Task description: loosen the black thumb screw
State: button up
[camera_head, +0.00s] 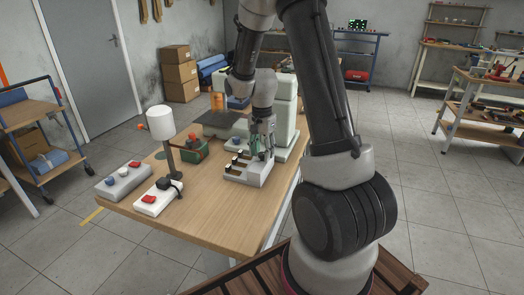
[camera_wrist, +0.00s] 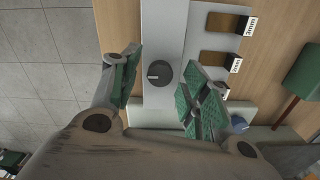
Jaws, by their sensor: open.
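The black thumb screw (camera_wrist: 159,73) is a round dark knob with a light mark, set on a light grey plate (camera_wrist: 160,20). In the wrist view my gripper (camera_wrist: 163,65) is open, with one green-padded finger on each side of the knob. A visible gap separates the left finger from the knob; the right finger is closer, and I cannot tell whether it touches. In the head view my gripper (camera_head: 261,150) is over the grey fixture (camera_head: 247,178) on the wooden table. The thumb screw cannot be made out there.
Labelled slotted blocks (camera_wrist: 242,23) and a blue knob (camera_wrist: 238,124) lie right of the screw. A tall white machine (camera_head: 285,112) stands behind the fixture.

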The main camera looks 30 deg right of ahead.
grip_shut()
jog(key=shift+n, duration=0.3)
jog(key=n, duration=0.6)
jog(key=shift+n, duration=0.3)
jog(key=n, duration=0.6)
jog(key=shift+n, duration=0.3)
grip_release()
